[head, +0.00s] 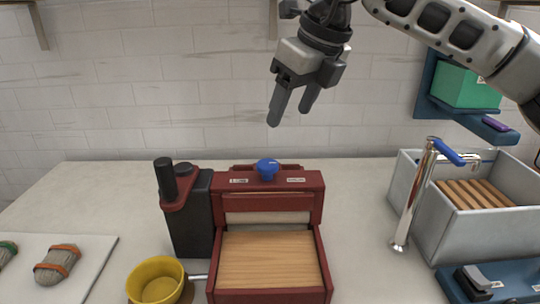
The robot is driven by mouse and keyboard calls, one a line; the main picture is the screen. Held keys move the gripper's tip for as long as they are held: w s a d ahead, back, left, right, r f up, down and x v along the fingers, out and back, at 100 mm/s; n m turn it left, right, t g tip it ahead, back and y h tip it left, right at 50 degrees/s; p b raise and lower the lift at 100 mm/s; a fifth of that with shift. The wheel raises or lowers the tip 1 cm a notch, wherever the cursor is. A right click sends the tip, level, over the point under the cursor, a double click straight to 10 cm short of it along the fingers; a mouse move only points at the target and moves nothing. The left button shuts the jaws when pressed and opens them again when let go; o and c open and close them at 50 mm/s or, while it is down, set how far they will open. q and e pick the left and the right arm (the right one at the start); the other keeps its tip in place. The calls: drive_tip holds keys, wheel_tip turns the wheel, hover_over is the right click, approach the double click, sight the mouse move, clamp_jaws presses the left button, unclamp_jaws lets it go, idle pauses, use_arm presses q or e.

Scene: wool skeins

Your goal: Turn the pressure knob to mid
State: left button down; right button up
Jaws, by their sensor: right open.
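The blue pressure knob (267,168) sits on top of the dark red press (268,188), at the middle of its upper bar. Small white labels lie to the left and right of the knob; their words are too small to read surely. My right gripper (290,112) is open and empty, in the air above the press and a little right of the knob, fingers pointing down. It does not touch the knob. My left gripper is not in view.
A black crank unit (190,215) stands left of the press, with a yellow bowl (158,281) in front. A white board (90,270) holds wool skeins (57,264). At right are a metal sink (455,222) and a tap (414,195). A green box (463,87) sits on a blue wall shelf.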

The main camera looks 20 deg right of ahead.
sight(268, 163)
drive_tip(key=p+x, duration=0.1)
drive_tip(key=x, duration=1.1)
drive_tip(key=shift+w+a+f, duration=0.1)
drive_tip(key=shift+f, duration=0.2)
drive_tip(key=c, duration=0.9)
